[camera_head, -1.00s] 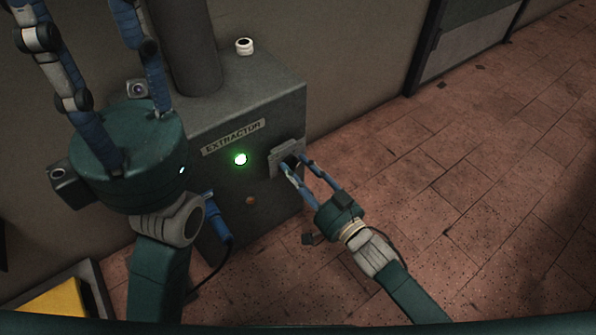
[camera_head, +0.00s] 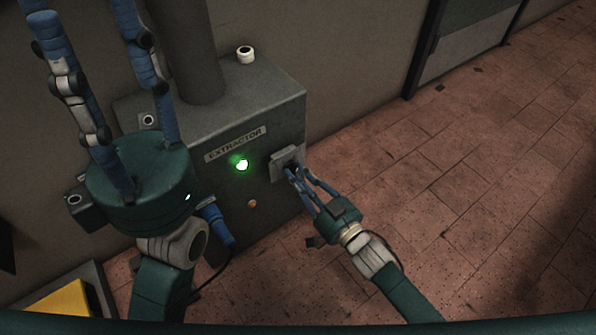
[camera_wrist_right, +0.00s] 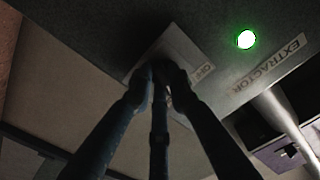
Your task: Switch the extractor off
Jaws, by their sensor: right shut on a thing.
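The extractor (camera_head: 270,103) is a grey box against the wall, with an EXTRACTOR label and a lit green lamp (camera_head: 242,164) on its front. A switch plate (camera_head: 281,170) is on the right of that front; in the right wrist view the plate (camera_wrist_right: 190,58) carries the word OFF. My right gripper (camera_head: 293,171) is shut on the switch handle at the plate. Its fingers hide most of the handle, so I cannot tell its exact setting. My left gripper (camera_head: 85,20) is raised at the upper left, fingers apart, with nothing seen between them.
A thick pipe (camera_head: 185,50) rises from the box, and a small white item (camera_head: 245,54) sits on its top. A small orange spot (camera_head: 252,203) is below the lamp. A yellow thing (camera_head: 58,302) lies at lower left. The tiled floor at right is clear.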

